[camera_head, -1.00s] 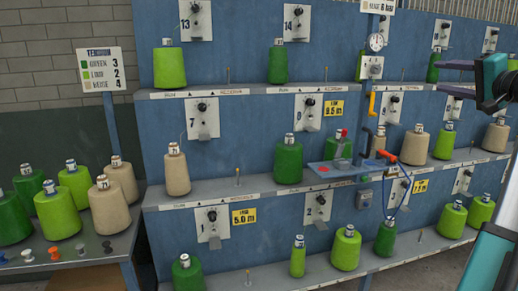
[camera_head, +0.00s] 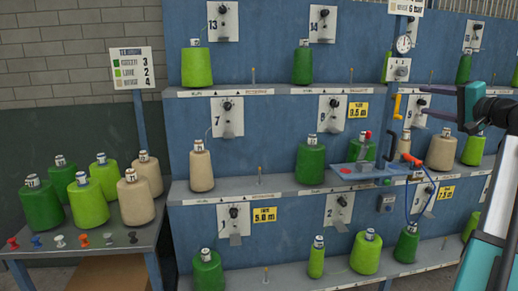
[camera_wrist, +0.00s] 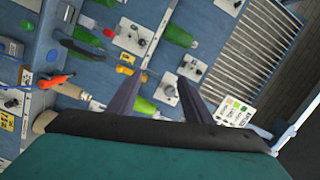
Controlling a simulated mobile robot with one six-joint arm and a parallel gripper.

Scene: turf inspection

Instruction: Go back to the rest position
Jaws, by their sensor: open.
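My gripper (camera_head: 448,102) is at the right in the head view, raised in front of the blue rack (camera_head: 262,135), with nothing visible held. In the wrist view its two dark fingers (camera_wrist: 155,90) stand apart with a gap between them. The wrist view is tilted and shows the rack's plates and green cones beyond the fingers. No marked rest position shows in either view.
Green, lime and beige cones stand on the rack shelves. A side table (camera_head: 95,245) at the left holds several cones (camera_head: 88,203) and coloured pins. A blue tray with an orange-handled tool (camera_head: 440,152) juts from the middle shelf. A sign (camera_head: 132,68) stands behind the table.

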